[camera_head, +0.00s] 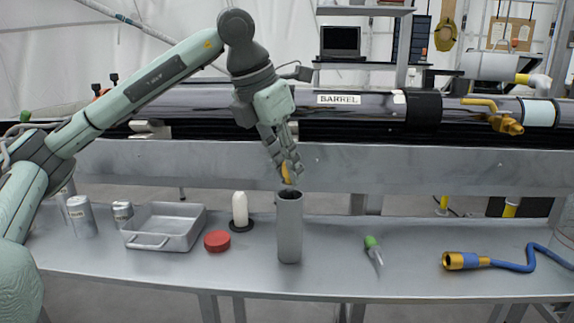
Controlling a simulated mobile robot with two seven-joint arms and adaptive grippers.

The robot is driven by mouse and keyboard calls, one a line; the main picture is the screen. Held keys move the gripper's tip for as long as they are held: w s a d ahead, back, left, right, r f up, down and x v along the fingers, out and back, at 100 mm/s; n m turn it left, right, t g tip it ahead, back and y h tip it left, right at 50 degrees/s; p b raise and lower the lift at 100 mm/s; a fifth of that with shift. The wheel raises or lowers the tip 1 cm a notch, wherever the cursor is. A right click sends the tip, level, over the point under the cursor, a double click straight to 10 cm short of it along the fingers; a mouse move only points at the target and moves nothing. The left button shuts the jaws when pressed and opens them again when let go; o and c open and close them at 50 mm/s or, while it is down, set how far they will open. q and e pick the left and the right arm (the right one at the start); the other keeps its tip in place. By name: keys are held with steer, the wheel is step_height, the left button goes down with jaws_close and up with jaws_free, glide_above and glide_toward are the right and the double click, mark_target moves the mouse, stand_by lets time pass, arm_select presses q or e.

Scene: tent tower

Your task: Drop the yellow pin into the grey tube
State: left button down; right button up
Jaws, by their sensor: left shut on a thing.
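The grey tube (289,232) stands upright on the metal bench, with its dark open top facing up. My left gripper (290,172) points down just above the tube's mouth. It is shut on the yellow pin (286,174), which shows as a small orange-yellow piece between the fingers. The pin's lower end is close to the tube's rim; I cannot tell whether it is inside the opening. My right gripper is not in view.
On the bench (330,279), a metal tray (163,243), a red lid (217,241) and a white bottle-shaped piece (240,209) stand left of the tube. A green-topped dropper (373,250) and a blue hose (515,266) lie right. The long barrel (360,101) runs behind.

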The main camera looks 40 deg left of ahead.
arm_select(q)
steer(key=c, duration=1.3)
jaws_free()
steer(key=shift+o, duration=0.2)
step_height(320, 180, up, 7)
steer(key=p, duration=0.6)
steer(key=shift+r, duration=0.1)
